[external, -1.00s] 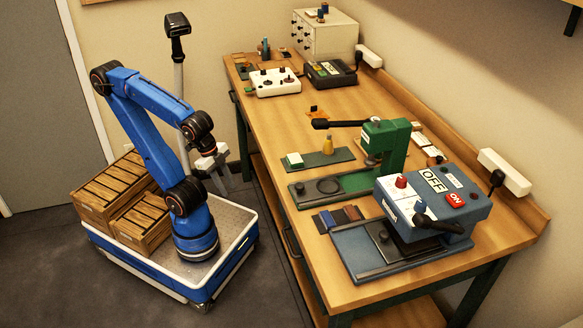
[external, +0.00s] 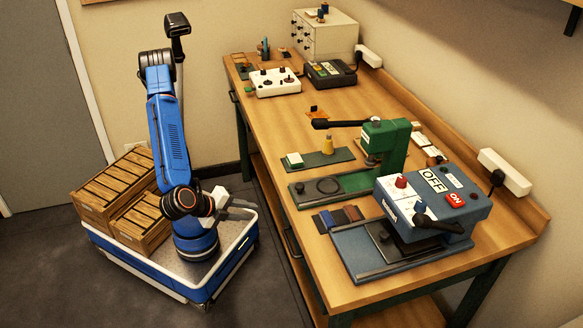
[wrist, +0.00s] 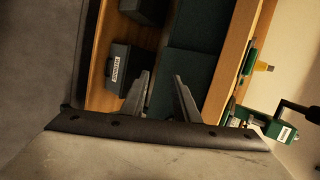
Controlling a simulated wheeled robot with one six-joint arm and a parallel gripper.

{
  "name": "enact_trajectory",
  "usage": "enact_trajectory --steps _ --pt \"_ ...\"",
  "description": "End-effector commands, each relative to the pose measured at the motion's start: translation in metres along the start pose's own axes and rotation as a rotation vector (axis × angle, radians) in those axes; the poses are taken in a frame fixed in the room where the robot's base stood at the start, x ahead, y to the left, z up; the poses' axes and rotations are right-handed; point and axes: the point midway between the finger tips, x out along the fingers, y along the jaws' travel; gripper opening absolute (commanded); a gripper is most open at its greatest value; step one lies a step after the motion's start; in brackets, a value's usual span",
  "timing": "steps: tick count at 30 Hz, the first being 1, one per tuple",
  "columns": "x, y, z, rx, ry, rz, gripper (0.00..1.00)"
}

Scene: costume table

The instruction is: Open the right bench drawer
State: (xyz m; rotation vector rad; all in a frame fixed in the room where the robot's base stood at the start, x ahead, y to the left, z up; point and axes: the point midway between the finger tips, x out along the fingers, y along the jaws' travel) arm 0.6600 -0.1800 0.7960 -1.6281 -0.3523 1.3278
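The bench (external: 330,105) has a dark handle (external: 291,243) on its front side, near its close end, which I take for the right drawer's; the drawer face is seen edge-on and nothing juts out. My gripper (external: 247,208) is low over my base's near edge, short of the bench front and left of that handle. In the wrist view my gripper (wrist: 162,76) has its two fingers apart with nothing between them. Beyond them are a dark green panel (wrist: 200,28) and the wooden bench edge (wrist: 228,58). I cannot make out the handle there.
A second dark handle (external: 233,96) is at the bench's far end. The wrist view shows a lower wooden shelf (wrist: 97,75) with a labelled dark box (wrist: 117,68). A green press (external: 383,140) and a blue machine (external: 430,205) stand on the bench. A strip of floor lies between my base and the bench.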

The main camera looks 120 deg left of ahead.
Motion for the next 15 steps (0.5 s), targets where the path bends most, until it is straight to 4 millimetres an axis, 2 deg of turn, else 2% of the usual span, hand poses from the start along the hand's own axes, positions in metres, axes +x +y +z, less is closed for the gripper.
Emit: enact_trajectory --steps 3,9,15 --pt "-0.028 0.012 -0.036 0.035 0.058 -0.121 0.28" --pt "-0.081 0.035 -0.086 0.056 0.175 -0.306 0.28" --pt "-0.118 0.054 -0.111 0.054 0.260 -0.409 0.28"
